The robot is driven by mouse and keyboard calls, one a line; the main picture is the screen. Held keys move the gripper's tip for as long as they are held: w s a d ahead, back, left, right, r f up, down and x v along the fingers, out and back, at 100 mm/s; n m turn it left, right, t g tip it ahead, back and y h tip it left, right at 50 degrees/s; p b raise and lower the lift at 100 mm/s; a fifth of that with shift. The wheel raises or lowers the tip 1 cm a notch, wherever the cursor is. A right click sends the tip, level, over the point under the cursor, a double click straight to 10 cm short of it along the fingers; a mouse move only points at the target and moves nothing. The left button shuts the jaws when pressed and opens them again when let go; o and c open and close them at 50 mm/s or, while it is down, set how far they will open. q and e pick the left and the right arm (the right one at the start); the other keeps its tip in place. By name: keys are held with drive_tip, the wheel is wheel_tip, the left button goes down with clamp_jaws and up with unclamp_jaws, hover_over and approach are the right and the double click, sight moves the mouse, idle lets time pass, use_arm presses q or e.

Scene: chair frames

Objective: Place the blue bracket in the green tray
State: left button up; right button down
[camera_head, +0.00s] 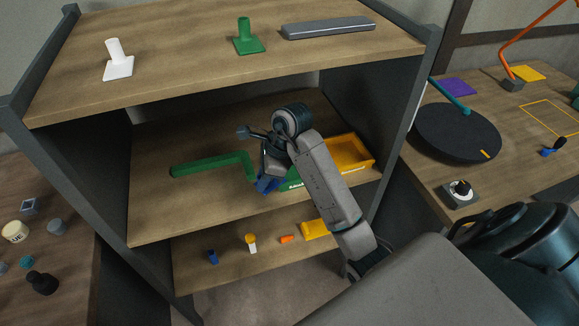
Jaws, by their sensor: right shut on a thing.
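The blue bracket (267,185) is in my right gripper (265,172), at the middle shelf of the rack. The gripper is shut on it, and the fingers and wrist hide part of it. The green tray (285,184) is on the middle shelf, just right of the bracket, and my right forearm covers much of it. I cannot tell whether the bracket touches the tray or is over its edge. My left gripper is not in view.
A green L-shaped bar (205,165) lies left of the gripper. A yellow tray (352,152) is on the right of the same shelf. The upper shelf (185,60) is close above the arm. Small blue, yellow and orange parts are on the lower shelf (225,282).

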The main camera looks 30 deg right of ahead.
drive_tip(key=d, duration=0.1)
drive_tip(key=w+d+b, duration=0.1)
drive_tip(key=d+f+b, duration=0.1)
drive_tip(key=shift+w+d, duration=0.3)
drive_tip(key=shift+d, duration=0.05)
drive_tip(key=d+p, duration=0.1)
drive_tip(key=d, duration=0.1)
drive_tip(key=w+d+p, duration=0.1)
drive_tip(key=d, duration=0.1)
drive_tip(key=w+d+p, duration=0.1)
drive_tip(key=shift+d+r, duration=0.15)
drive_tip(key=shift+d, duration=0.25)
drive_tip(key=shift+w+d, duration=0.15)
drive_tip(key=shift+d, duration=0.25)
drive_tip(key=shift+w+d+f, duration=0.1)
drive_tip(key=shift+f, duration=0.15)
wheel_tip(320, 180, down, 3)
drive_tip(key=shift+p, duration=1)
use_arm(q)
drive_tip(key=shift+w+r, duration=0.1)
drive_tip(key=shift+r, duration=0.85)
use_arm(e)
drive_tip(key=shift+f, duration=0.2)
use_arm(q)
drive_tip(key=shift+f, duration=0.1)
use_arm(e)
drive_tip(key=shift+f, duration=0.1)
